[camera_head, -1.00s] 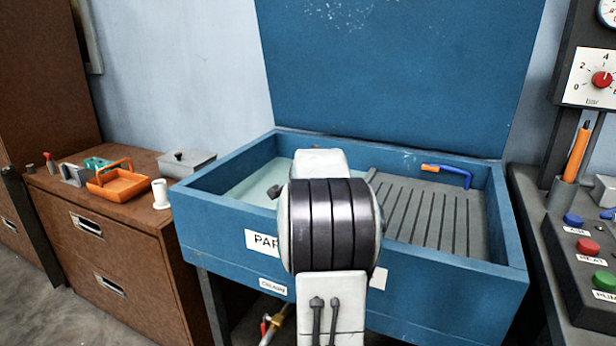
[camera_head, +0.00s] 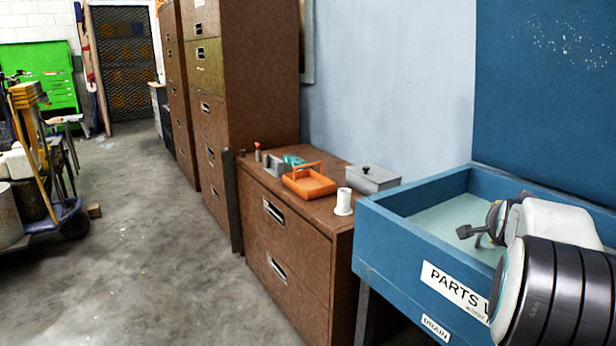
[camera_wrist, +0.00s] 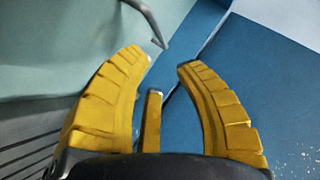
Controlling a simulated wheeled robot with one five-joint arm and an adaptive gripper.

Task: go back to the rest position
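My gripper (camera_wrist: 164,66) shows in the wrist view with two ribbed yellow fingers spread apart and nothing held between them. A shorter yellow piece stands between the fingers, lower down. Blue and pale green surfaces lie beyond the fingertips, with a thin dark hooked thing at the top. In the head view my arm is at the lower right, over the blue parts washer (camera_head: 392,232).
A brown cabinet (camera_head: 290,240) left of the washer bears an orange tray (camera_head: 309,184), a white spool (camera_head: 344,203) and a grey lidded box (camera_head: 370,179). Tall brown cabinets (camera_head: 255,75) stand behind. A loaded cart (camera_head: 62,213) is at far left. The floor (camera_head: 150,250) between is clear.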

